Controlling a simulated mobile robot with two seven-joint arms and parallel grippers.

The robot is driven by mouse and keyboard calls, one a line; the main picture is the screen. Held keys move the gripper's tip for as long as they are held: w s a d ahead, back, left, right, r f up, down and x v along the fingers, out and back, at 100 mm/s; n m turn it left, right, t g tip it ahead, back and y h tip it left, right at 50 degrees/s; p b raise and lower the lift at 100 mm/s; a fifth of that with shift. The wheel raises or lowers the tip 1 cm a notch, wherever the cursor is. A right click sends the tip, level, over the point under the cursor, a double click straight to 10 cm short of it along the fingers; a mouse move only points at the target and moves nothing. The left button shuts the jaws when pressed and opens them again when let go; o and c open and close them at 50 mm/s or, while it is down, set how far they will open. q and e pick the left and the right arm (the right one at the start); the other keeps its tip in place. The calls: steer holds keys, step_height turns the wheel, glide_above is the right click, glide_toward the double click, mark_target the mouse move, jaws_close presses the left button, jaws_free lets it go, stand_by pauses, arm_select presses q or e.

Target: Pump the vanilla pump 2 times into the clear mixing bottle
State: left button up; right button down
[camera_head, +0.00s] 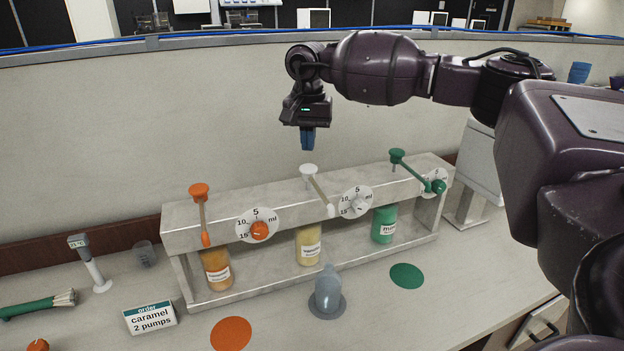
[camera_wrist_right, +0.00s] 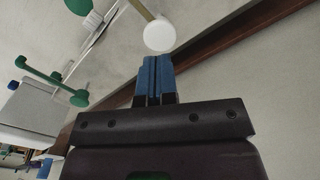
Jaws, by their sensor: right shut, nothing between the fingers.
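The vanilla pump has a white round head (camera_head: 308,170) on a stem and a white spout, and its yellow bottle (camera_head: 309,246) stands inside the metal rack. The clear mixing bottle (camera_head: 327,290) stands on a grey disc in front of the vanilla bottle. My right gripper (camera_head: 308,147) points down just above the white pump head, with its blue fingers shut and empty. In the right wrist view the fingers (camera_wrist_right: 155,72) are together near the white head (camera_wrist_right: 159,36), with a small gap seen. My left gripper is out of view.
The orange caramel pump (camera_head: 199,191) is left of the vanilla one and the green pump (camera_head: 397,156) is right. An order card (camera_head: 149,317) reading caramel, 2 pumps stands front left. Orange (camera_head: 231,334) and green (camera_head: 406,276) discs lie bare on the counter.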

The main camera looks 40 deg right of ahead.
mark_target(309, 167)
steer(key=shift+f, duration=0.25)
steer(key=shift+f+b, duration=0.3)
steer(key=shift+f, duration=0.05)
steer(key=shift+f, duration=0.35)
steer(key=shift+f+b, duration=0.7)
steer(key=shift+f, duration=0.35)
steer(key=shift+f, duration=0.35)
steer(key=shift+f+b, duration=0.45)
steer(key=shift+f, duration=0.15)
steer(key=shift+r+p, duration=1.8)
steer(key=shift+r, duration=1.1)
